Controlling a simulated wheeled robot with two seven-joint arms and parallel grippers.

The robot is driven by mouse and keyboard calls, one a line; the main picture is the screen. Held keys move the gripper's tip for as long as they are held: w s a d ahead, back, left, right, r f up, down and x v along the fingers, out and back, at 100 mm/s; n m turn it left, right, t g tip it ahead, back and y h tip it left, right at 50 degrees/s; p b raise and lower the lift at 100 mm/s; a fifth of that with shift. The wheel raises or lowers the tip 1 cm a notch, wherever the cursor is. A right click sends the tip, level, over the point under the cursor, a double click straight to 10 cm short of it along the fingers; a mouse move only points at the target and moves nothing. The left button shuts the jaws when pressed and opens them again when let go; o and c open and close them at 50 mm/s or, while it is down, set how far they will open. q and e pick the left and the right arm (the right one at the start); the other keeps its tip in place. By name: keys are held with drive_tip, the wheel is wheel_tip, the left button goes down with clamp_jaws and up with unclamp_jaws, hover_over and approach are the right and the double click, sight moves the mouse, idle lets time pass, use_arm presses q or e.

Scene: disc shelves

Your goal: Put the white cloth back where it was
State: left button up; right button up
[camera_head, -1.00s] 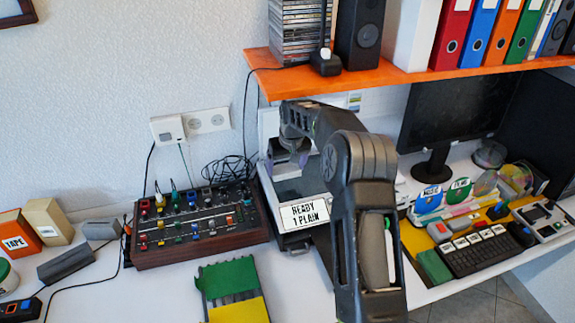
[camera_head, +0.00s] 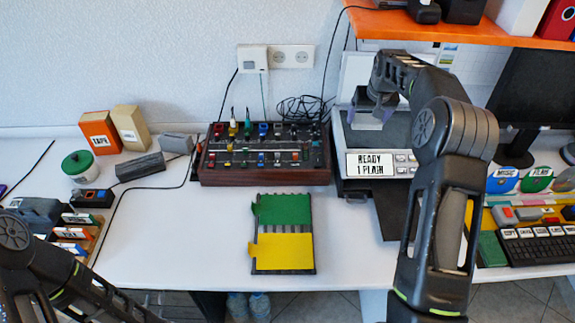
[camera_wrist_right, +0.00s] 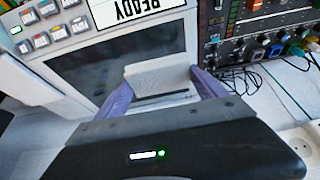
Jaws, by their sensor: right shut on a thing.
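My right gripper (camera_head: 371,112) is over the back part of the grey machine (camera_head: 402,133) with the "READY 1 PLAIN" sign. Its purple fingers are shut on a pale, flat piece, which looks like the white cloth (camera_wrist_right: 163,78). In the right wrist view the cloth sits between the fingertips (camera_wrist_right: 163,88), in front of the machine's dark top panel (camera_wrist_right: 95,68). Whether the cloth touches the panel I cannot tell. My left arm shows at the lower left of the head view, but its gripper is out of the frame.
A mixer console (camera_head: 262,172) stands left of the machine. A green and yellow folder rack (camera_head: 283,286) lies in front. An orange shelf (camera_head: 455,27) overhangs the back right. A keyboard (camera_head: 540,250) is at right. The white desk (camera_head: 170,240) has free room left of the rack.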

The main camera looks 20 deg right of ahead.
drive_tip(key=a+f, duration=0.1)
drive_tip(key=a, duration=0.1)
drive_tip(key=s+a, duration=0.1)
drive_tip(key=s+a+f, duration=0.1)
drive_tip(key=a, duration=0.1)
drive_tip(key=shift+a+f, duration=0.3)
drive_tip(key=shift+a, duration=0.05)
use_arm(q)
drive_tip(key=shift+w+f, duration=0.1)
use_arm(e)
drive_tip(key=s+a+r+n, duration=0.2)
drive_tip(key=s+a+r, duration=0.1)
drive_tip(key=a, duration=0.9)
drive_tip(key=s+a+r+n+y, duration=0.1)
drive_tip(key=s+a+r+n, duration=0.1)
drive_tip(key=a, duration=0.9)
drive_tip(key=shift+s+a+r+y, duration=0.3)
drive_tip(key=shift+s+a+r, duration=0.15)
drive_tip(key=shift+s, duration=0.25)
use_arm(q)
drive_tip(key=shift+c, duration=0.3)
